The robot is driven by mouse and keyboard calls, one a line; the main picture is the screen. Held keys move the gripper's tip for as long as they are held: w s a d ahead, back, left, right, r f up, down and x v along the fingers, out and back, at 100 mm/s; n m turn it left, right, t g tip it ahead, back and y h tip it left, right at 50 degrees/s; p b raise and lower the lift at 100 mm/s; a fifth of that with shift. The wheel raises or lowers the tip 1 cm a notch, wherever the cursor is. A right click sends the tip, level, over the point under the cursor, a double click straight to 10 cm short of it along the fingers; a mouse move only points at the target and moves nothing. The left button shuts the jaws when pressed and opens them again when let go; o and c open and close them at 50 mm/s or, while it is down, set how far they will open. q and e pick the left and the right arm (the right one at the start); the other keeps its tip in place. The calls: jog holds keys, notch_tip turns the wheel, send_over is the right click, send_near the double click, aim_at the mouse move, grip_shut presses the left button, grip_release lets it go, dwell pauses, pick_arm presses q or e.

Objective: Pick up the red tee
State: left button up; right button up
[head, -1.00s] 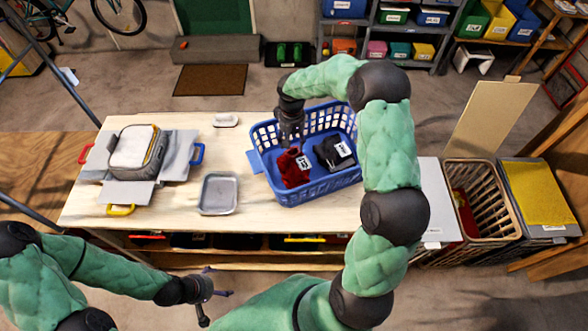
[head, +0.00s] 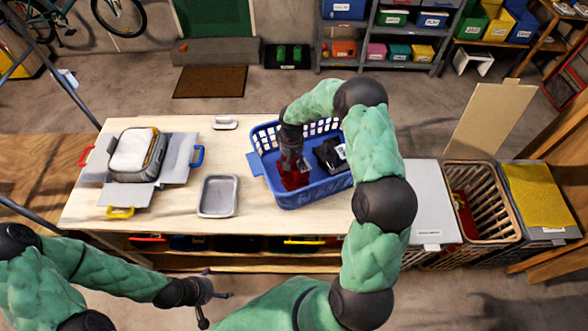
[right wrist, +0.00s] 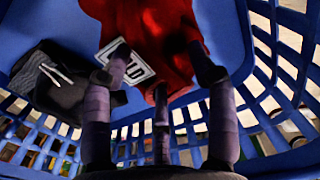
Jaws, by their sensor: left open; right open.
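The red tee (head: 291,180) lies in the left part of the blue basket (head: 318,192) on the table. In the right wrist view the red tee (right wrist: 150,32) is bunched cloth with a white printed label on it. My right gripper (head: 292,164) is inside the basket, low over the tee. Its fingers (right wrist: 163,85) are spread, with the fingertips at or against the red cloth; I cannot tell whether they touch. My left gripper (head: 215,286) is open and empty in front of the table, far from the basket.
A black folded garment (head: 330,154) with a white label lies beside the tee in the basket. The basket's slatted walls (right wrist: 279,70) stand close around my right gripper. A grey tray (head: 218,196) and a folding board with a grey-white stack (head: 137,153) are left on the table.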

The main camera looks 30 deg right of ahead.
grip_shut()
jog(key=shift+r, duration=0.15)
